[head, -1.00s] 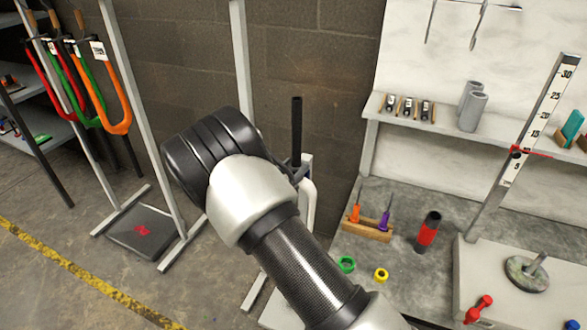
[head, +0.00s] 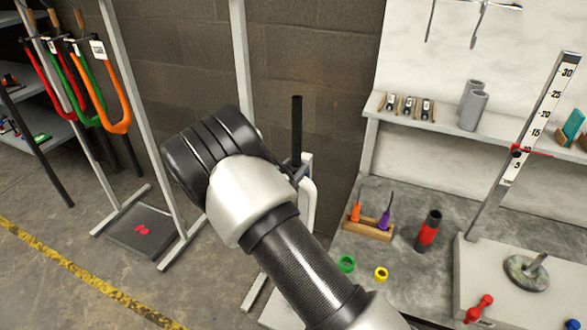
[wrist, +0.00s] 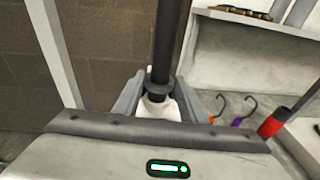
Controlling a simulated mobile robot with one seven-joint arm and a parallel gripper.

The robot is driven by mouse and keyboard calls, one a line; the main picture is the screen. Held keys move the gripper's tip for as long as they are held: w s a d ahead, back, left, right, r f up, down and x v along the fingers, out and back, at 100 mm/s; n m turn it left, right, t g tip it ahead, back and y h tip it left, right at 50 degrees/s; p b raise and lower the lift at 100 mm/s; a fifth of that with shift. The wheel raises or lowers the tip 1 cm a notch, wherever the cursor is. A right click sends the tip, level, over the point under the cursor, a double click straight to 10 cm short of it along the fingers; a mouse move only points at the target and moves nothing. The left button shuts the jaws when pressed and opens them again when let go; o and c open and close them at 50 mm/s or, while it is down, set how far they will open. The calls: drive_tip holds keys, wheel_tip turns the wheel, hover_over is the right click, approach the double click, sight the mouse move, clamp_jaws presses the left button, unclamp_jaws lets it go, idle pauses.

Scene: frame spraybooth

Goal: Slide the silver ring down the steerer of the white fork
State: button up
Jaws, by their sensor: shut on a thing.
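The white fork (head: 308,205) stands upright behind my arm in the head view, its black steerer (head: 297,125) pointing up. In the wrist view the dark steerer (wrist: 168,40) runs down between my fingers to the white crown (wrist: 158,110). The silver ring (wrist: 159,86), looking dark grey here, is around the steerer just above the white crown. My gripper (wrist: 158,92) is shut on the ring, one grey finger on each side. Whether the ring touches the crown I cannot tell. In the head view my arm hides the gripper and ring.
A workbench (head: 400,190) on the right holds a screwdriver block (head: 368,230), a green ring (head: 347,264), a yellow ring (head: 381,274) and a black-and-red cylinder (head: 428,230). A grey stand post (head: 243,60) rises behind the arm. Coloured forks (head: 115,95) hang at the left.

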drive_tip(key=shift+f, duration=0.3)
idle(0.5)
drive_tip(key=o, duration=1.2)
